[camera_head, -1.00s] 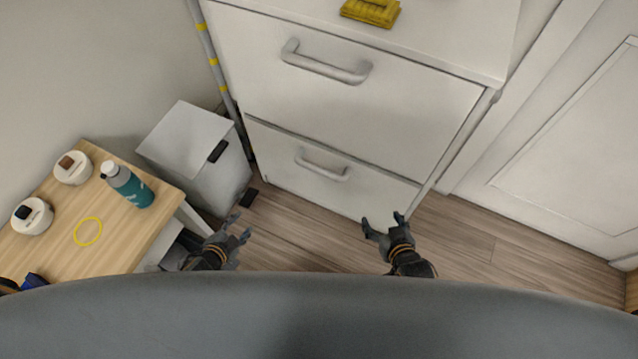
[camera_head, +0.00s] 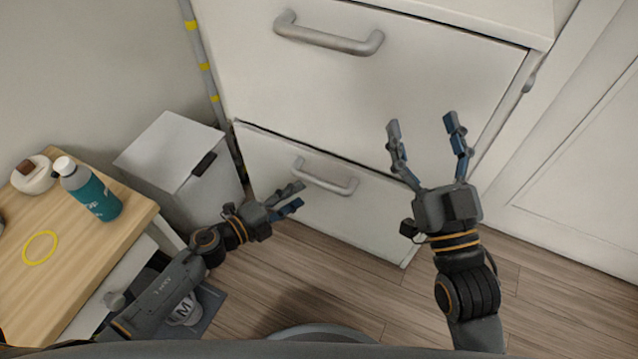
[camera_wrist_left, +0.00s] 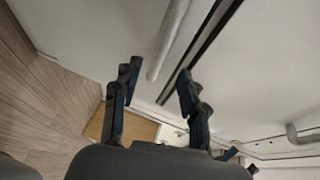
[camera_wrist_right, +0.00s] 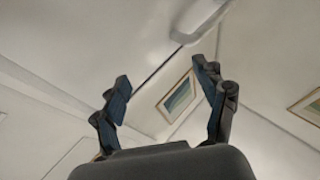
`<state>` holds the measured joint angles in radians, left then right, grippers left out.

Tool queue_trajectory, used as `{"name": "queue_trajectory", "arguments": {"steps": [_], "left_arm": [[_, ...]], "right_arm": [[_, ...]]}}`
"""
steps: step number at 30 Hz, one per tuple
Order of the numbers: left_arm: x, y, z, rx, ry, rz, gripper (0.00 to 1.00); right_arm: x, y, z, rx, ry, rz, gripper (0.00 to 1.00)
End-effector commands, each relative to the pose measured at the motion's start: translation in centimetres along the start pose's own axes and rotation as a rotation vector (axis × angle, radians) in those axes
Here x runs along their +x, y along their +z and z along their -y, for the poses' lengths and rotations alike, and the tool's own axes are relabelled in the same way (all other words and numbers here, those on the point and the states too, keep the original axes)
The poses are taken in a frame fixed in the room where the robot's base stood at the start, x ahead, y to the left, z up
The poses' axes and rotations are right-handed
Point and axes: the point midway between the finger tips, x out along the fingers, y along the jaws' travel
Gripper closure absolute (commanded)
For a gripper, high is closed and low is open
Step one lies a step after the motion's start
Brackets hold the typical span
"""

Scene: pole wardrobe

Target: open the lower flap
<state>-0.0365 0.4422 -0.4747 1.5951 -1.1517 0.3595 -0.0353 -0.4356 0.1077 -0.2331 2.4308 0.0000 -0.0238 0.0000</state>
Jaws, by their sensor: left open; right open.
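The lower flap (camera_head: 345,216) of the white cabinet is closed, with a light grey bar handle (camera_head: 325,178) near its top edge. My left gripper (camera_head: 290,197) is open, just left of and a little below the handle in the head view. In the left wrist view the handle (camera_wrist_left: 170,38) runs just ahead of the open fingers (camera_wrist_left: 158,80), and nothing is held. My right gripper (camera_head: 421,122) is open and empty in front of the upper flap (camera_head: 330,85), right of the lower handle. It also shows open in the right wrist view (camera_wrist_right: 158,75).
The upper flap is closed and has its own handle (camera_head: 328,34). A grey bin (camera_head: 180,160) stands left of the cabinet. A wooden table (camera_head: 75,270) with a teal bottle (camera_head: 90,190) is at the left. A white door (camera_head: 575,170) is at the right.

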Motion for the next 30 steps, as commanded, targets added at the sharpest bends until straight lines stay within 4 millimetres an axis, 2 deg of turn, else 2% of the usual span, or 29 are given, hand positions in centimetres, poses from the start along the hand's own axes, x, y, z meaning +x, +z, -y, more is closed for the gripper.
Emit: {"name": "queue_trajectory", "arguments": {"steps": [1,6,12,18,25,26,30], "left_arm": [[1.3,0.1,-0.1,0.000,-0.003,0.000,0.57],[4.8,0.1,-0.1,0.000,-0.002,0.001,0.57],[7.4,0.1,-0.1,-0.002,-0.001,0.003,0.57],[8.3,0.1,-0.1,-0.001,0.001,0.002,0.57],[8.3,0.1,-0.1,-0.002,0.001,0.002,0.57],[8.3,0.1,-0.1,-0.002,0.001,0.002,0.61],[8.3,0.1,-0.1,-0.002,0.001,0.002,0.90]], "right_arm": [[-0.1,-0.5,0.1,0.002,-0.002,-0.043,0.28],[-0.4,-3.3,0.5,0.009,-0.009,-0.202,0.28],[-1.2,-5.9,0.7,0.015,-0.015,-0.353,0.28],[-1.6,-6.9,0.8,0.018,-0.017,-0.411,0.28],[-1.6,-7.0,0.8,0.018,-0.017,-0.414,0.28],[-1.6,-7.0,0.8,0.018,-0.017,-0.414,0.28],[-1.6,-7.0,0.8,0.018,-0.017,-0.413,0.28]]}}
